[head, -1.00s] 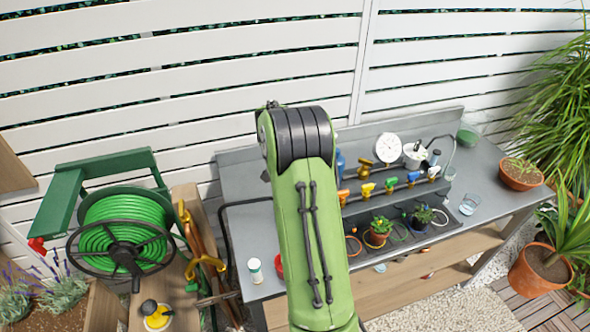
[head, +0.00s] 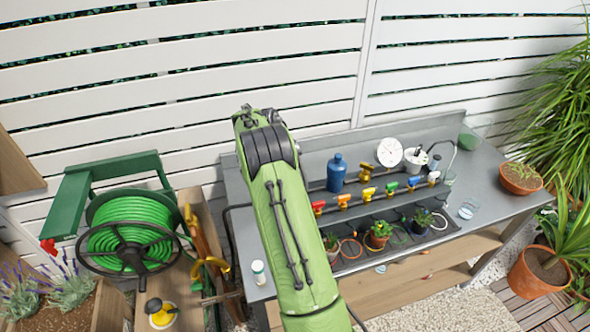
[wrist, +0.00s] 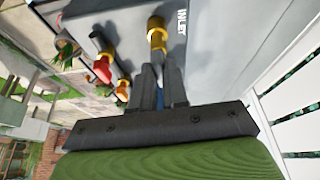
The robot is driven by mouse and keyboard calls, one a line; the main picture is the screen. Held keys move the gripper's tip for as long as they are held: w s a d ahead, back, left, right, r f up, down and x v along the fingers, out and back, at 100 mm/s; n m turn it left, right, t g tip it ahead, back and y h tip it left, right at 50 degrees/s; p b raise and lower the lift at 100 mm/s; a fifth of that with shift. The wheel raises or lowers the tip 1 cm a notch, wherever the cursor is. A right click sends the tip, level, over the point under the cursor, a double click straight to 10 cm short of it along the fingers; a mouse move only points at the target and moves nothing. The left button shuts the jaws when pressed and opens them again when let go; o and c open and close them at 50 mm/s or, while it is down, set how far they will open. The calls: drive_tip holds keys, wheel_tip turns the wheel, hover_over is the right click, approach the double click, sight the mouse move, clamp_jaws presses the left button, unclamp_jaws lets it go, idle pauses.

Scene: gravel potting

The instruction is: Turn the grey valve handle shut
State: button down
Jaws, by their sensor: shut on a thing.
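In the wrist view my gripper (wrist: 160,78) is shut at the lower end of a brass valve fitting (wrist: 156,36), beside the word INLET on the grey bench panel. The grey valve handle is mostly hidden between the fingers, so its exact angle cannot be told. A bit of blue shows between the fingers. In the head view my arm hides the gripper and this valve.
A row of taps with coloured handles (head: 343,200) runs along the grey bench (head: 480,181). A blue bottle (head: 337,174) and a white round dial (head: 389,152) stand behind it. A green hose reel (head: 128,232) is at left.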

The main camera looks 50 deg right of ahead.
drive_tip(key=shift+m, duration=0.4)
drive_tip(key=c, duration=1.1)
unclamp_jaws()
drive_tip(key=shift+c, duration=0.2)
drive_tip(key=p+v, duration=0.4)
drive_tip(key=v, duration=1.1)
drive_tip(key=shift+w+r, duration=0.3)
drive_tip(key=shift+r, duration=0.1)
